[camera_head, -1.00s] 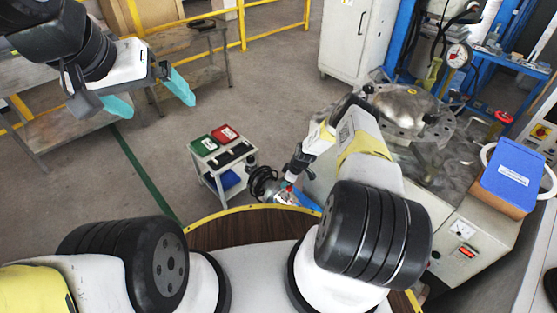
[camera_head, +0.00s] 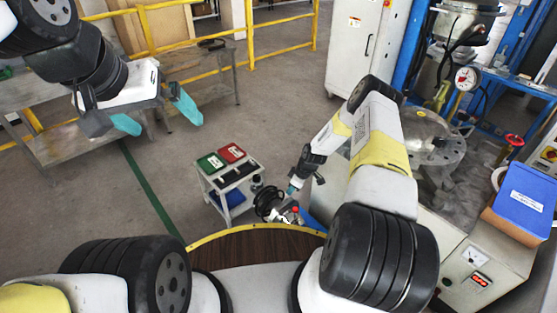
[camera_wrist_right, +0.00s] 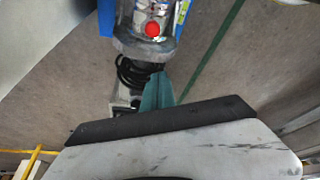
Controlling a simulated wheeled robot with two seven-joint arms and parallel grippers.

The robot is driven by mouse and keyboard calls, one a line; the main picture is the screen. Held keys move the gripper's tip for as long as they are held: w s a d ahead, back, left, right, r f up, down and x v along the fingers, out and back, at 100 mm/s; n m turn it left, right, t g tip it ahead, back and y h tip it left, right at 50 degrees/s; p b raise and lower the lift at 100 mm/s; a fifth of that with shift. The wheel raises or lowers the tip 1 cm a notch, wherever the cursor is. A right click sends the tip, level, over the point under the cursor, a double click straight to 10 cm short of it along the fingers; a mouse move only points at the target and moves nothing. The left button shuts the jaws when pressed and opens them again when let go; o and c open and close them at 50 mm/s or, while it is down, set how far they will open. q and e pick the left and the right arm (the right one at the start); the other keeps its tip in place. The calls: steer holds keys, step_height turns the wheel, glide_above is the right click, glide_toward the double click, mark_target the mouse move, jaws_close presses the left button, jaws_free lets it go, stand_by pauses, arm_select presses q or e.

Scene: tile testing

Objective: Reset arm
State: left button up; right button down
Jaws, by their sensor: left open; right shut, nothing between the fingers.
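My left gripper (camera_head: 155,115) hangs in the air at the upper left in the head view. Its two teal fingertips are wide apart with nothing between them. My right gripper (camera_head: 293,186) points down beside the grey machine, right of the small cart. Its fingers are small and partly hidden in the head view. In the right wrist view its teal fingers (camera_wrist_right: 157,92) are together with nothing held.
A small cart (camera_head: 229,181) carries a green and a red bin. The grey machine (camera_head: 470,262) with a round metal plate (camera_head: 432,137) and a blue box (camera_head: 524,197) stands at right. Metal tables (camera_head: 60,150) and a yellow railing (camera_head: 190,12) are at left.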

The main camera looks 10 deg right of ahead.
steer(key=s+d+r+m+t+h, duration=0.1)
steer(key=s+r+m, duration=0.1)
steer(key=r, duration=1.9)
steer(key=s+d+r+m+t+h, duration=0.1)
steer(key=s+r+m, duration=0.1)
steer(key=r, duration=1.8)
steer(key=s+a+r+m, duration=0.2)
steer(key=s+r+m, duration=0.1)
steer(key=s+r, duration=0.9)
steer(key=s+r+m+t, duration=0.1)
steer(key=s+r+m, duration=0.1)
steer(key=s, duration=0.6)
steer(key=s+a+r+m+t, duration=0.1)
steer(key=s+r, duration=0.3)
steer(key=s, duration=0.4)
steer(key=shift+a+m+y, duration=0.3)
steer(key=shift+m+y, duration=0.1)
steer(key=shift+m, duration=0.3)
